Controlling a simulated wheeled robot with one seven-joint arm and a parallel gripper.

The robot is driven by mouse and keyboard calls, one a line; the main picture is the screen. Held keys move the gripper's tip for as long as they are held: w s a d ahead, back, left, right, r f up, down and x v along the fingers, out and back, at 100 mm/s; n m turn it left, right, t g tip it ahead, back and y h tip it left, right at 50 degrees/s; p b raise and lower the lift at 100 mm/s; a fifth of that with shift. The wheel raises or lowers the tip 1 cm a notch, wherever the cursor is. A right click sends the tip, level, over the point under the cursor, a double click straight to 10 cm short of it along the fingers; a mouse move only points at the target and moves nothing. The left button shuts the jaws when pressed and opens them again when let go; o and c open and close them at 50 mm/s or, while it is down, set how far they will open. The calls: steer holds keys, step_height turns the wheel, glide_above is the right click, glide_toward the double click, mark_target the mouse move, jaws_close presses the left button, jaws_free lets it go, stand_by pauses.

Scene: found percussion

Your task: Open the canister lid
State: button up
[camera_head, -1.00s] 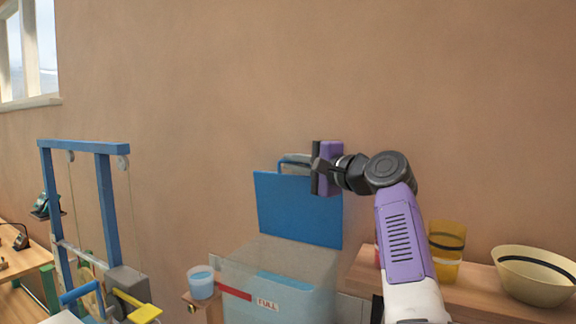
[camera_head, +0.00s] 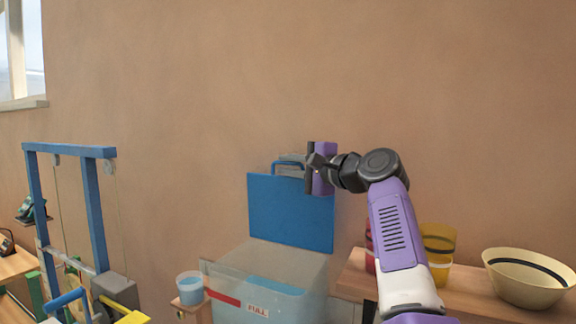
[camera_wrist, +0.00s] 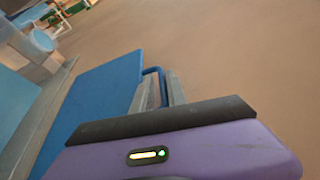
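The canister is a clear tank (camera_head: 232,277) with a red stripe, a "FULL" label and light blue contents. Its blue lid (camera_head: 290,215) stands upright at the back of the tank, so the top is open. The lid's blue loop handle (camera_head: 287,164) is on its upper edge. My gripper (camera_head: 290,157) is at this handle, level with the lid's top. In the wrist view my gripper's two grey fingers (camera_wrist: 160,92) are apart, with the blue handle (camera_wrist: 154,70) between them. Whether a finger touches it is unclear. The lid (camera_wrist: 92,105) lies left of the fingers.
A cup (camera_head: 190,290) stands on a small wooden stand left of the tank. On the wooden shelf (camera_head: 470,287) at right are a yellow cup (camera_head: 438,240), a red thing (camera_head: 369,262) and a cream bowl (camera_head: 528,277). A blue frame (camera_head: 92,205) stands at left. The wall is behind.

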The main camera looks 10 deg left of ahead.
steer(key=b+v, duration=0.3)
steer(key=v, duration=0.4)
steer(key=shift+s+d, duration=0.25)
steer(key=shift+d, duration=0.05)
steer(key=shift+f, duration=0.1)
